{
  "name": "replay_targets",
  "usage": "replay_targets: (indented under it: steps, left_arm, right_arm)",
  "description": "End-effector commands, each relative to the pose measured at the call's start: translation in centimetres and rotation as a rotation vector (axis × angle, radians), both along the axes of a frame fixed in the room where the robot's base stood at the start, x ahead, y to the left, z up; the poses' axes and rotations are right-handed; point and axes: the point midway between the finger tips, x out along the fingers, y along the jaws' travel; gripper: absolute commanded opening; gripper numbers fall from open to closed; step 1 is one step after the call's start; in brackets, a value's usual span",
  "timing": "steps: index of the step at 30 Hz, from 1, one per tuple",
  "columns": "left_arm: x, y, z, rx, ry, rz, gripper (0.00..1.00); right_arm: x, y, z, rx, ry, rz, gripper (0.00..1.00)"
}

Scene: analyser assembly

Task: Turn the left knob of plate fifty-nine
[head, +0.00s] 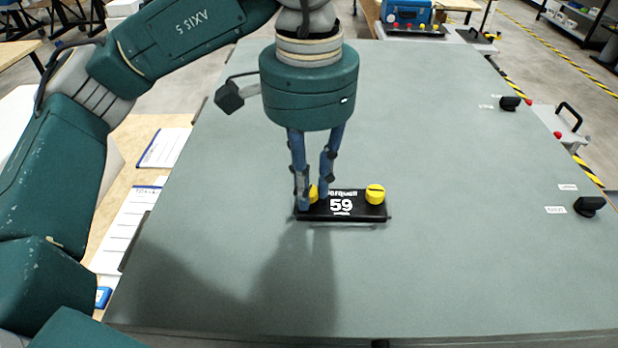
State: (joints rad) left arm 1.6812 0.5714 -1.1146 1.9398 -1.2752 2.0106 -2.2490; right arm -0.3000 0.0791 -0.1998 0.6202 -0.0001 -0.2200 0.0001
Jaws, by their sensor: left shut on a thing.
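Plate fifty-nine (343,211) is a black plate with a white "59" on the large grey-green panel. Its left knob (314,193) is yellow and mostly hidden behind my gripper's fingers. Its right knob (375,194) is yellow with a dark slot and shows in full. My left gripper (312,201) points down at the plate's left end, with its blue fingers on either side of the left knob and shut on it. My right gripper is not in the head view.
The grey-green panel (450,260) is broad and mostly bare. Black knobs or handles (590,206) with small white labels stand along its right edge. Sheets of paper (125,225) lie on a wooden table at the left. A blue case (406,12) stands beyond the far edge.

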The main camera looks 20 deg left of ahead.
Motion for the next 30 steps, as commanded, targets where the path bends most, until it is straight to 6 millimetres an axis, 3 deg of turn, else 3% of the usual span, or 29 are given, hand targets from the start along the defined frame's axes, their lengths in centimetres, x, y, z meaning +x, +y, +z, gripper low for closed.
replay_targets:
  steps: [15, 30]
  left_arm:
    - [0.02, -0.11, 0.27, -0.004, -0.005, -0.465, 0.00]
    - [-0.02, -0.15, 0.24, -0.004, -0.005, -0.692, 0.00]
  right_arm:
    - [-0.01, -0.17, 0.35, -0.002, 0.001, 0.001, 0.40]
    - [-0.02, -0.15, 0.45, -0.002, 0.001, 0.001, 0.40]
